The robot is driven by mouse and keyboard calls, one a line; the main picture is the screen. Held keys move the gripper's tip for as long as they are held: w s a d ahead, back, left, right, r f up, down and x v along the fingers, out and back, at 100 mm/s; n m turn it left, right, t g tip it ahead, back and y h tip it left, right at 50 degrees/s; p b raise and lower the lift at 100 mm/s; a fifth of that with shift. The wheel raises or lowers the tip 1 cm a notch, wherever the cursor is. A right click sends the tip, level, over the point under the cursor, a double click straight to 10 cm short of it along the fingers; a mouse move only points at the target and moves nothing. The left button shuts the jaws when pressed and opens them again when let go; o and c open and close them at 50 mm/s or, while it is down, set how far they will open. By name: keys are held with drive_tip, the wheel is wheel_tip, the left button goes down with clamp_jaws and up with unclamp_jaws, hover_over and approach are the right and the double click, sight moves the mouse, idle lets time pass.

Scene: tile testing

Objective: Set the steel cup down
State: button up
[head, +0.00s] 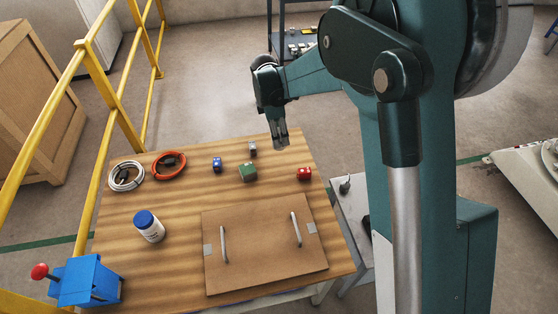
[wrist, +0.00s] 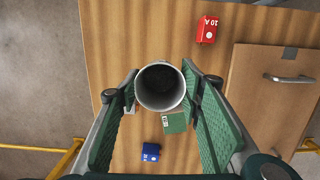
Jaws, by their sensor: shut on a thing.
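The steel cup (wrist: 160,104) is in the wrist view, a grey round cup seen from above with its dark inside showing. My gripper (wrist: 162,88) has its green-padded fingers on either side of the cup and is shut on it. In the head view my gripper (head: 281,141) points down near the far edge of the wooden table (head: 190,205). The cup is hard to make out there. I cannot tell exactly how far it is above the tabletop.
A green block (head: 248,172), a blue block (head: 217,164), a grey block (head: 252,149) and a red block (head: 304,173) lie nearby. A brown panel with two handles (head: 265,255), a white jar (head: 148,227) and cable coils (head: 168,166) occupy other parts. Bare wood lies between them.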

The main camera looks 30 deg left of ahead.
drive_tip(key=shift+f+b, duration=0.65)
drive_tip(key=shift+f, duration=2.45)
drive_tip(key=shift+f+b, duration=0.4)
drive_tip(key=shift+f, duration=1.45)
drive_tip(key=shift+f, duration=0.15)
drive_tip(key=o, duration=0.9)
drive_tip(key=r, duration=0.4)
drive_tip(key=r+p, duration=0.1)
drive_tip(key=r, duration=0.3)
drive_tip(key=s+a+r+p, duration=0.1)
drive_tip(key=r, duration=0.3)
drive_tip(key=shift+s+a+r, duration=0.1)
